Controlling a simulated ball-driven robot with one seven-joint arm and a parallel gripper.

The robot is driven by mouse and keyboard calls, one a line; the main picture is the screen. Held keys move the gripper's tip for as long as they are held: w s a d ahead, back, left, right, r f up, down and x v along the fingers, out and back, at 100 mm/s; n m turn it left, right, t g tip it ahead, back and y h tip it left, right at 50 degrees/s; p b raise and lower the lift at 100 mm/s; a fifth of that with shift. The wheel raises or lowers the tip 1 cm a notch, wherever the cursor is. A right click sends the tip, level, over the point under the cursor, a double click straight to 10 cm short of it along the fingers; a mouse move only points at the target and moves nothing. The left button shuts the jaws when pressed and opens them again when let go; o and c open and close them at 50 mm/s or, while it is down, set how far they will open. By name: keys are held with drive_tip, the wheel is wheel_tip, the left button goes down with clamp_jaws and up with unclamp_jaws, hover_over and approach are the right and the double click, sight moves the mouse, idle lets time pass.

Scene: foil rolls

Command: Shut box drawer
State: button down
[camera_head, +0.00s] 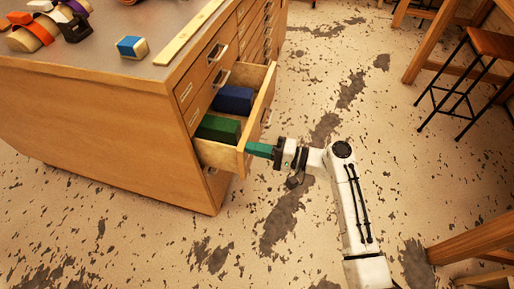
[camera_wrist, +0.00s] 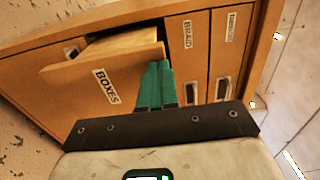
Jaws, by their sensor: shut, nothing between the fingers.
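The box drawer (camera_head: 262,100) stands pulled out of the wooden cabinet's side. A blue box (camera_head: 233,99) and a green box (camera_head: 218,129) lie inside it. In the wrist view its front (camera_wrist: 85,80) carries a label reading BOXES (camera_wrist: 106,86). My gripper (camera_head: 249,147) has its teal fingers together and empty, at the near end of the drawer front's outer face. In the wrist view the fingertips (camera_wrist: 158,66) are close to the front's edge. I cannot tell whether they touch it.
The cabinet (camera_head: 100,105) has other drawers that look shut, one labelled BRAID (camera_wrist: 188,34) in the wrist view. A blue and white block (camera_head: 132,47) and several rolls (camera_head: 30,35) lie on top. A stool (camera_head: 490,44) and wooden table legs stand right. The worn floor around my arm is clear.

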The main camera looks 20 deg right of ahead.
drive_tip(key=b+x, duration=0.2)
drive_tip(key=x, duration=0.9)
drive_tip(key=shift+w+a+b, duration=0.2)
drive_tip(key=shift+a+b, duration=0.05)
drive_tip(key=shift+b, duration=0.15)
